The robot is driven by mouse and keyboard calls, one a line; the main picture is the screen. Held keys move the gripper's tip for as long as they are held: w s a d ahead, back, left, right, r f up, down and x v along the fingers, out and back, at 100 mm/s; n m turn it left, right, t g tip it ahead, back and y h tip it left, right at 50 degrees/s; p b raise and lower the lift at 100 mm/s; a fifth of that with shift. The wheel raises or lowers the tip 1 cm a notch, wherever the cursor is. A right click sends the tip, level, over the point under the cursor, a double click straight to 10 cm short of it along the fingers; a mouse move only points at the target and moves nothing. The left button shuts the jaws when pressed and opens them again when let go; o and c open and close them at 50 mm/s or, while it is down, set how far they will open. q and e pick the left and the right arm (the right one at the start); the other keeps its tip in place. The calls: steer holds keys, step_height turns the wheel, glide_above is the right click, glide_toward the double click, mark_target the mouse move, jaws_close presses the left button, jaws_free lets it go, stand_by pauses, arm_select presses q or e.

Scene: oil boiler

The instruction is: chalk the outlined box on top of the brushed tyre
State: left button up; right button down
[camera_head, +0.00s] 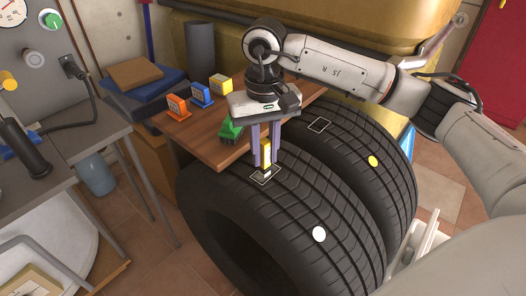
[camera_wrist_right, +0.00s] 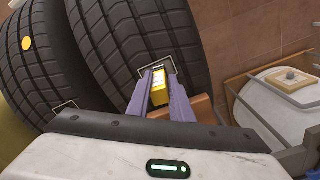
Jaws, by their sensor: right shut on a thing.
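My right gripper (camera_head: 265,163) points down over the near tyre (camera_head: 300,215). Its purple fingers are shut on a yellow chalk block (camera_head: 266,150), which also shows in the wrist view (camera_wrist_right: 163,92). The block's lower end is at the white outlined box (camera_head: 265,175) on top of this tyre; I cannot tell whether it touches. The block hides part of the box. The tyre has a white dot. The far tyre (camera_head: 375,160) has its own outlined box (camera_head: 320,125) and a yellow dot. I cannot tell which tyre is brushed. My left gripper is not in view.
A wooden board (camera_head: 205,142) beside the tyres holds a green brush (camera_head: 230,130) and orange (camera_head: 178,106), blue (camera_head: 201,95) and yellow (camera_head: 220,84) blocks. A grey table (camera_head: 85,135) stands at the left. A golden tank (camera_head: 340,22) is behind the tyres.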

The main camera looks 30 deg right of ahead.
steer(key=shift+s+a, duration=0.2)
steer(key=shift+a, duration=0.35)
steer(key=shift+s+a, duration=0.15)
steer(key=shift+a, duration=0.35)
steer(key=shift+w+d, duration=0.2)
steer(key=shift+d, duration=0.4)
steer(key=shift+w+d, duration=0.2)
steer(key=shift+d, duration=0.35)
steer(key=shift+s+a+f, duration=0.1)
steer(key=shift+s+a, duration=0.15)
steer(key=shift+a, duration=0.35)
steer(key=shift+s+a, duration=0.2)
steer(key=shift+a, duration=0.35)
steer(key=shift+w+d+b, duration=0.25)
steer(key=shift+d+b, duration=0.1)
steer(key=shift+d, duration=0.25)
steer(key=shift+w+d, duration=0.3)
steer(key=shift+d, duration=0.4)
steer(key=shift+w+d, duration=0.25)
steer(key=shift+d, duration=0.45)
steer(key=shift+b, duration=0.3)
